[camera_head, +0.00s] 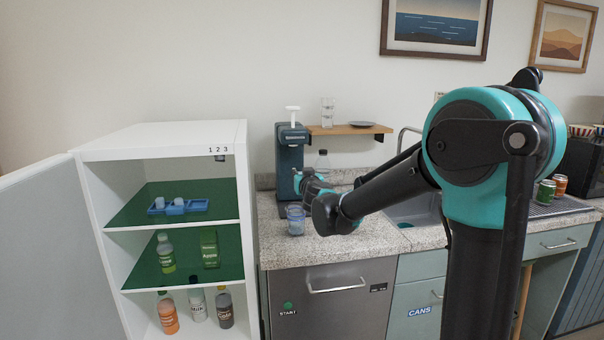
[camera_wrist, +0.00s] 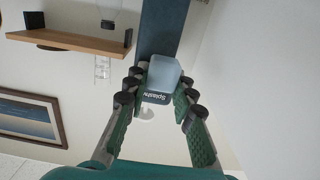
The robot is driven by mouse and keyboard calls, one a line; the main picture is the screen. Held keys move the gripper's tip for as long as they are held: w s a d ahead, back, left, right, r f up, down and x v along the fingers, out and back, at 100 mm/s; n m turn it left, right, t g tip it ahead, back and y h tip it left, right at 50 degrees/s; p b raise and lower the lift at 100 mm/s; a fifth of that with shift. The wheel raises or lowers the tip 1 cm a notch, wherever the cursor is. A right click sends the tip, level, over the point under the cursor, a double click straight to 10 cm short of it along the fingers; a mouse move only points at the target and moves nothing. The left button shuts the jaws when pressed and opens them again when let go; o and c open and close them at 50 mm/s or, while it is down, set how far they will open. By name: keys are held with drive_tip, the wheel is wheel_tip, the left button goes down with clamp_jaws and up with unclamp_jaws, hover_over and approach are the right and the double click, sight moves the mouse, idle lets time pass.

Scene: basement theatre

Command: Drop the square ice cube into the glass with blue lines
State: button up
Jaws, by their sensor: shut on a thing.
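In the head view, my gripper (camera_head: 299,181) shows small and partly hidden by my own arm, in front of the dark dispenser. The ice cube cannot be made out there. A glass with bluish markings (camera_head: 296,221) stands upright on the counter, below my gripper and apart from it. The glass does not show in the wrist view.
The dark dispenser (camera_head: 290,155) stands behind the glass. A wooden shelf (camera_head: 345,130) holds clear glasses (camera_head: 327,112) and a plate. The open white fridge (camera_head: 160,140) at left holds a blue tray (camera_head: 178,208) and bottles. The sink lies right of the glass.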

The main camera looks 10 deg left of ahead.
drive_tip(key=shift+f, duration=2.65)
drive_tip(key=o, duration=1)
drive_tip(key=shift+c, duration=0.2)
drive_tip(key=shift+s, duration=0.2)
drive_tip(key=v, duration=1.1)
drive_tip(key=shift+s, duration=0.3)
drive_tip(key=shift+d+r, duration=0.1)
drive_tip(key=shift+d, duration=0.05)
